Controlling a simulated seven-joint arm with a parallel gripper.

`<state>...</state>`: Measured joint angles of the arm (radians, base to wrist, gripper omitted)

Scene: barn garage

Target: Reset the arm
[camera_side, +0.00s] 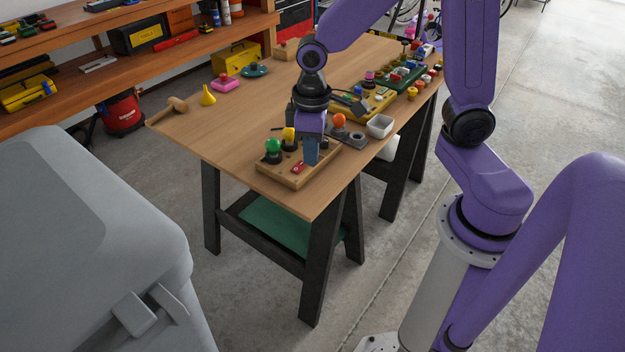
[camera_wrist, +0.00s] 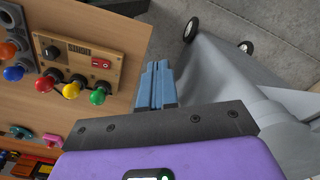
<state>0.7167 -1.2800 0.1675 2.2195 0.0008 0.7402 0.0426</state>
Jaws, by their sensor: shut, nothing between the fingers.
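My gripper (camera_side: 311,152) is over the front corner of the wooden table (camera_side: 245,135), pointing down, beside a wooden board (camera_side: 300,178) with knobs and a red switch. Its blue fingers are together with nothing between them. In the wrist view, the shut gripper (camera_wrist: 158,75) is in the middle, to the right of the same board (camera_wrist: 90,50). The board carries a green knob (camera_side: 273,146), a yellow knob (camera_side: 289,134) and a red switch (camera_side: 297,167). In the side view my gripper hides part of the board. I cannot tell whether the fingertips touch it.
More coloured parts crowd the table's far right. A yellow funnel (camera_side: 208,96) and a mallet (camera_side: 172,109) lie at left. A grey bin (camera_side: 90,240) stands at front left.

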